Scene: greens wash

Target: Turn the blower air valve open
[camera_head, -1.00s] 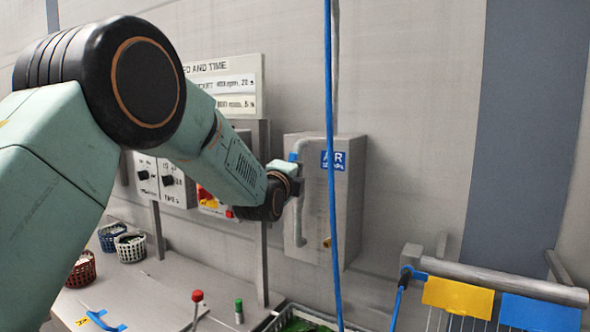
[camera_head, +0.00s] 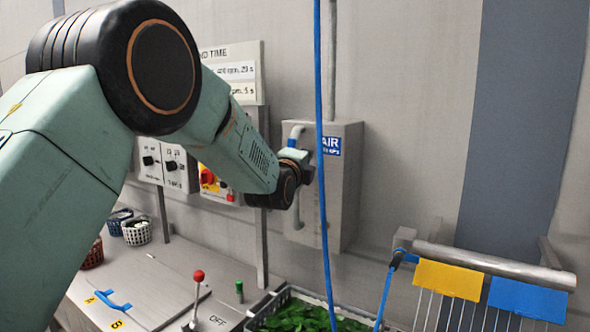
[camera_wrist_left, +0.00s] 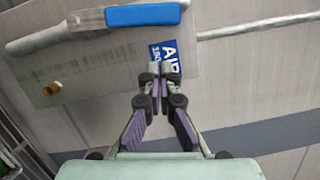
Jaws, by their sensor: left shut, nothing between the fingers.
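The grey air box (camera_head: 345,200) hangs on the wall with a blue and white AIR label (camera_head: 331,146). A pale pipe runs down its left side, with a blue part (camera_head: 295,138) near the top. In the left wrist view a blue handle (camera_wrist_left: 145,14) lies along the pale pipe (camera_wrist_left: 40,38), close to the AIR label (camera_wrist_left: 165,58). My left gripper (camera_wrist_left: 160,70) is shut and empty, its tips overlapping the label's lower edge in the picture and apart from the blue handle. In the head view my left gripper (camera_head: 306,167) is before the box, its tips unclear. My right gripper is out of view.
A blue hose (camera_head: 322,120) hangs in front of the box. A control panel (camera_head: 165,165) is left of it. Below are a lever with a red knob (camera_head: 198,276), a green-capped item (camera_head: 239,288) and a crate of greens (camera_head: 270,308). A rail with yellow and blue tags (camera_head: 490,262) stands right.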

